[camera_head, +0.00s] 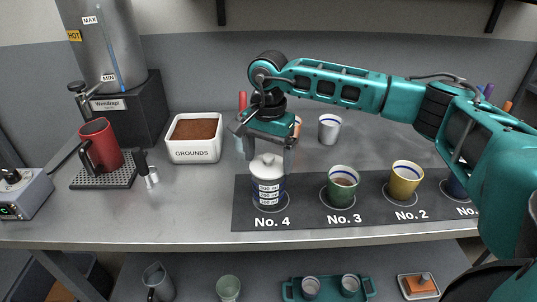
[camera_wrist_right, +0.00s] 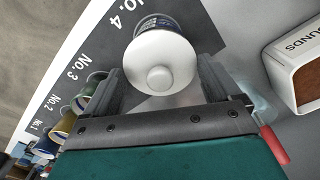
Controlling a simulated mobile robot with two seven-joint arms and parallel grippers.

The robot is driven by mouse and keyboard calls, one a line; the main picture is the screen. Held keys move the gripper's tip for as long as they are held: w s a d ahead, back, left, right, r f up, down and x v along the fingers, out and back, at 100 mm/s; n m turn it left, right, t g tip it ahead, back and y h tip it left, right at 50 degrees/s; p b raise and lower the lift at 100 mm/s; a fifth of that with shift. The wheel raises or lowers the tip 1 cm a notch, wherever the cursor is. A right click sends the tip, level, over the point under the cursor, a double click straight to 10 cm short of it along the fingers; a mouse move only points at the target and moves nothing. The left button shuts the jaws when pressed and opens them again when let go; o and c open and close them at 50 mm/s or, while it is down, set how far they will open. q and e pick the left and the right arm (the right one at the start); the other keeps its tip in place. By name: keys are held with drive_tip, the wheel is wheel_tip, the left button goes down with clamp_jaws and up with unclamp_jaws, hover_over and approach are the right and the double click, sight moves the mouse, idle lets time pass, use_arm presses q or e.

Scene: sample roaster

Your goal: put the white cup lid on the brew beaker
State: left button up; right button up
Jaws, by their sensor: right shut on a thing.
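The white cup lid (camera_head: 266,163) with its round knob is at the mouth of the brew beaker (camera_head: 269,190), which has blue volume labels and stands upright on the No. 4 spot. My right gripper (camera_head: 269,158) points down over the beaker, its fingers shut on the lid. In the right wrist view the lid (camera_wrist_right: 163,62) lies between the two fingers, over the beaker, whose side (camera_wrist_right: 158,22) shows just beyond it. I cannot tell whether the lid is fully seated on the rim. My left gripper is not in view.
A dark mat (camera_head: 305,213) holds a green cup (camera_head: 342,184), a yellow cup (camera_head: 405,182) and a blue cup to the right. A grey cup (camera_head: 329,130) stands behind. The grounds bin (camera_head: 193,150) and red mug (camera_head: 101,147) are at left.

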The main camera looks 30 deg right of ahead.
drive_tip(key=o, duration=0.8)
wheel_tip(320, 180, up, 13)
idle(0.5)
